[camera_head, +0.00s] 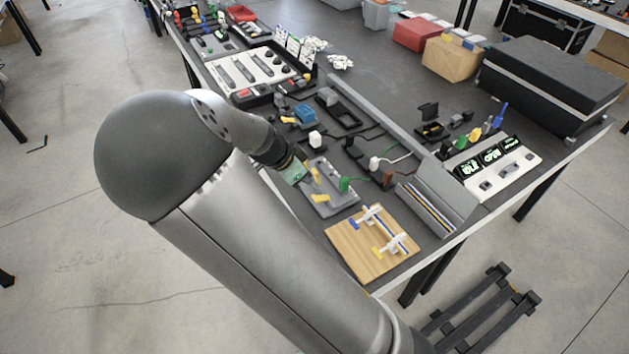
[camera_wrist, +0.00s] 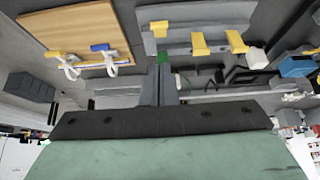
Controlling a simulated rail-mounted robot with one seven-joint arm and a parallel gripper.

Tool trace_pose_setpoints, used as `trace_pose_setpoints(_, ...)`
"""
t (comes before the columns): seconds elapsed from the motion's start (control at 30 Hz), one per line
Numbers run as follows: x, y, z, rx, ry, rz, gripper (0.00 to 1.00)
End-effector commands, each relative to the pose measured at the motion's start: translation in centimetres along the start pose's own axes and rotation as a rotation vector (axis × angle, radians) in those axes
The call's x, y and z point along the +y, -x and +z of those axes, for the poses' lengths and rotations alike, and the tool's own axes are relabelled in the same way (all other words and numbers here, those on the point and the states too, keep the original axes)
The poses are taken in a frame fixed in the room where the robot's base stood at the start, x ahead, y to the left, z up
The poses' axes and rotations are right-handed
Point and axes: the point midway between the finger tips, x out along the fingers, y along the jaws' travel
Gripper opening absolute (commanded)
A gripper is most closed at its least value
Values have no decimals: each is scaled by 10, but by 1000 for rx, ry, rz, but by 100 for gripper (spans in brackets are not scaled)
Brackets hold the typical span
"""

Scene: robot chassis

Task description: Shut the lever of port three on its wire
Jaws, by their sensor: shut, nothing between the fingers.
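A grey port block (camera_head: 335,204) with yellow levers lies near the table's front edge. In the head view one yellow lever (camera_head: 320,198) is near its front end and another yellow lever (camera_head: 315,174) is beside my gripper (camera_head: 303,173). The wrist view shows three yellow levers on the block, at left (camera_wrist: 160,28), middle (camera_wrist: 200,44) and right (camera_wrist: 237,40). I cannot tell which port is three. A green connector (camera_head: 345,184) sits at the block's edge; it also shows just beyond my fingertips in the wrist view (camera_wrist: 162,56). My gripper is shut and empty; contact with a lever is unclear.
A wooden board (camera_head: 345,240) with white clips and blue and yellow ends lies beside the block. A grey cable tray (camera_head: 432,205) stands to the right. A white plug (camera_head: 315,140) and a blue part (camera_head: 305,113) are behind the gripper.

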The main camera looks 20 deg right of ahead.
Motion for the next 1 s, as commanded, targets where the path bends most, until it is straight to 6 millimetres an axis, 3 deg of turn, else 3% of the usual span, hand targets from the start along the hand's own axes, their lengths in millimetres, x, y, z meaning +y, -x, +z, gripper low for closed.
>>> trace_pose_setpoints(0.1, -1, 23, 5, 0, 3, -5, 0)
trace_pose_setpoints(0.33, 0, 45, 9, 0, 0, 0, 0)
trace_pose_setpoints(0.87, 0, 47, 9, 1, -1, 1, 0)
trace_pose_setpoints(1.0, 10, 41, 8, -45, 37, 22, 0)
